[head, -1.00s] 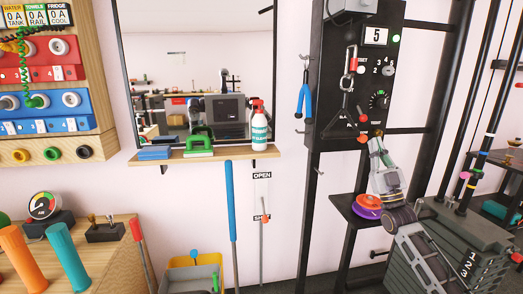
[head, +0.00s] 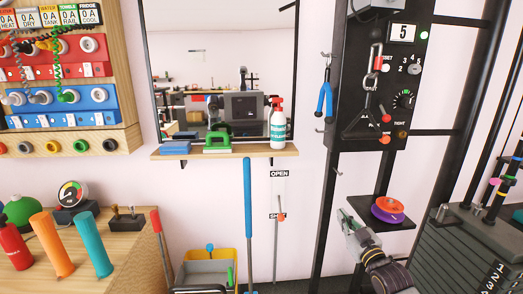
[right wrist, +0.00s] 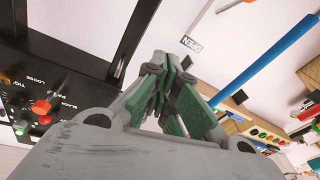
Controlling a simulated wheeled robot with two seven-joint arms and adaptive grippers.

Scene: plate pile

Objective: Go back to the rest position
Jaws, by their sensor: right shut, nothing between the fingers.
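My right gripper (head: 344,215) is low on the right of the head view, in front of the black post, left of the small shelf. Its fingers are together and empty. In the right wrist view the green-padded fingers (right wrist: 165,85) are shut with nothing between them. An orange disc (head: 389,205) lies on a purple disc (head: 387,217) on the small black shelf (head: 405,226); the gripper is apart from both. My left gripper is not in view.
A black panel (head: 350,80) with knobs and a hanging black triangle handle (head: 365,122) rises above the gripper. A weight stack (head: 450,250) stands at right. A wooden shelf (head: 175,156) with a spray bottle (head: 277,125) runs under the mirror.

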